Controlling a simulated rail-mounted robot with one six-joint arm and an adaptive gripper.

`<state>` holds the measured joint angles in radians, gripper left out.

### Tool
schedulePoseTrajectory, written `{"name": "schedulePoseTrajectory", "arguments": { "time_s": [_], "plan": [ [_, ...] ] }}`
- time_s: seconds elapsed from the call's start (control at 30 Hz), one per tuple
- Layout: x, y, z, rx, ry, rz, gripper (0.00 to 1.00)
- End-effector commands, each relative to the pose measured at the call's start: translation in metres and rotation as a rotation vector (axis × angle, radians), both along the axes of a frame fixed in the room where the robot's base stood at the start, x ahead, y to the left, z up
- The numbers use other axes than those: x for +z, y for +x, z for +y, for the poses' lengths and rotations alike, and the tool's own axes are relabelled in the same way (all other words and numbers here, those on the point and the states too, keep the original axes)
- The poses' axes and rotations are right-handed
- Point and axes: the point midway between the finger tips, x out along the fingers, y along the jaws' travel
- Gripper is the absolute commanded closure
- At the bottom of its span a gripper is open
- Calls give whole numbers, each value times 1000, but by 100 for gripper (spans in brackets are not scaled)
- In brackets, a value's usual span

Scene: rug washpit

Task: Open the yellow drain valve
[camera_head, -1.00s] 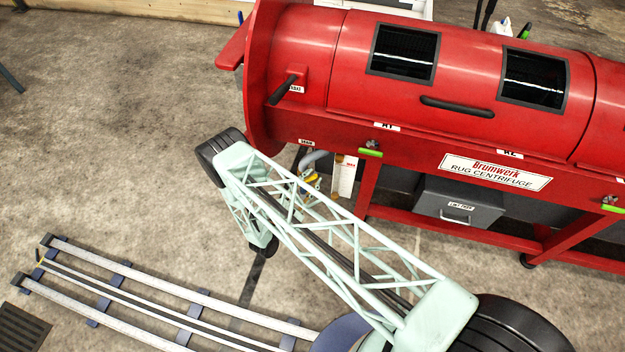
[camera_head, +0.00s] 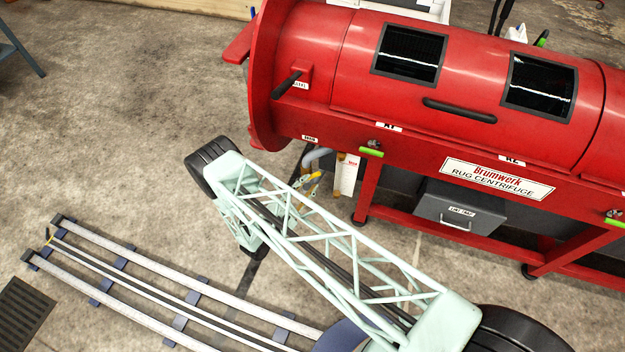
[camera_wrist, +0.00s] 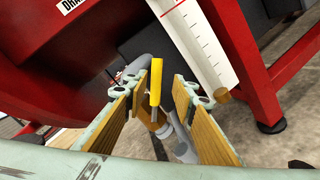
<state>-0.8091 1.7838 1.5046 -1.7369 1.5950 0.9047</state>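The yellow drain valve handle (camera_wrist: 156,82) stands upright in the wrist view, on a brass-coloured valve body (camera_wrist: 150,115) below the red centrifuge. My gripper (camera_wrist: 162,90) is open, with one tan-padded finger to the left of the handle and the other to the right. The handle shows between the fingertips, nearer the left one, and no grip on it shows. I cannot tell how deep it lies between the pads. A grey pipe (camera_wrist: 138,66) runs behind the handle. In the head view, my arm's lattice partly hides the valve area.
The red centrifuge (camera_head: 330,85) hangs over the valve, with a red leg (camera_head: 367,190) to the right. A white scaled board (camera_wrist: 195,42) stands close to the right finger. A grey lint drawer (camera_head: 458,205) sits farther right. Open floor (camera_head: 110,150) lies to the left.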

Motion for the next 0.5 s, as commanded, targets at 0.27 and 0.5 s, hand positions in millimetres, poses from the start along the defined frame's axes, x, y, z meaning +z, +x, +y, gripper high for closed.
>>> {"name": "schedulePoseTrajectory", "arguments": {
  "time_s": [0.27,0.5],
  "plan": [
    [1,-24,17,3,0,0,75],
    [1,-45,31,2,0,-1,75]
  ]
}}
